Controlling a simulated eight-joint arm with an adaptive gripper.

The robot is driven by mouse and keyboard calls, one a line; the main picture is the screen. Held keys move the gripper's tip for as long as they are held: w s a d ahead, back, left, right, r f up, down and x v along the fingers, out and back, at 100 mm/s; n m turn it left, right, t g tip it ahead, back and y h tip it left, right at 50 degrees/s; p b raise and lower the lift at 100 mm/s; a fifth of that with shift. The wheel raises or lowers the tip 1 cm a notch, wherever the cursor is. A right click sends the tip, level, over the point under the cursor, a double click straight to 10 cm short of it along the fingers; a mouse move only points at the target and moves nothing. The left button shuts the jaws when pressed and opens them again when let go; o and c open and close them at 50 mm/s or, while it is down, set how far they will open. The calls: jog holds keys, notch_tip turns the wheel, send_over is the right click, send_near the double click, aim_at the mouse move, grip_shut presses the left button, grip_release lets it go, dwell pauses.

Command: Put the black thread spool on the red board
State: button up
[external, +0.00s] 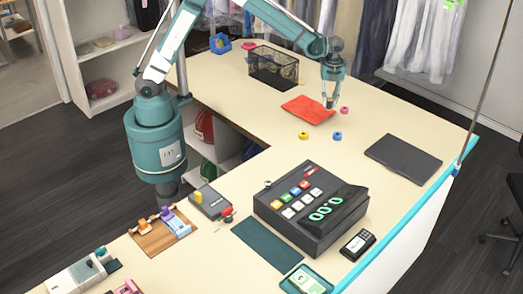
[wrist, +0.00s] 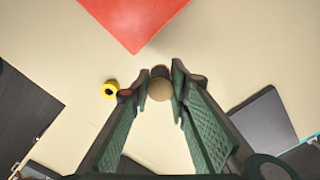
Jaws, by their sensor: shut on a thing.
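My gripper (external: 330,101) is above the table beside the right end of the red board (external: 308,109). In the wrist view its fingers (wrist: 161,84) are shut on a small round thing with a tan end and a dark part, which I take to be the black thread spool (wrist: 159,89). The spool is too small to make out in the external view. The red board (wrist: 135,20) lies flat at the top of the wrist view, apart from the fingertips. Its bare surface shows.
A yellow spool (external: 303,135), a blue spool (external: 337,136) and a pink spool (external: 344,110) stand near the board. A black wire basket (external: 273,67) is behind it. A dark flat slab (external: 403,158) lies right, and a cash register (external: 311,209) stands in front.

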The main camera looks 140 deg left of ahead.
jog(key=s+a+n, duration=0.2)
jog(key=s+n, duration=0.1)
jog(key=s, duration=0.5)
jog(key=s+a+r+n+p, duration=0.1)
jog(key=s+n, duration=0.3)
jog(key=s, duration=0.4)
jog(key=shift+s+a, duration=0.3)
jog(key=shift+a, duration=0.6)
send_over(308, 108)
jog(key=shift+f+p, duration=0.3)
jog(key=shift+f, duration=2.85)
jog(key=shift+f, duration=0.1)
jog(key=shift+f, duration=1.75)
jog(key=shift+f, duration=0.2)
jog(key=o, duration=0.8)
jog(key=shift+c, duration=0.2)
jog(key=shift+r, duration=0.2)
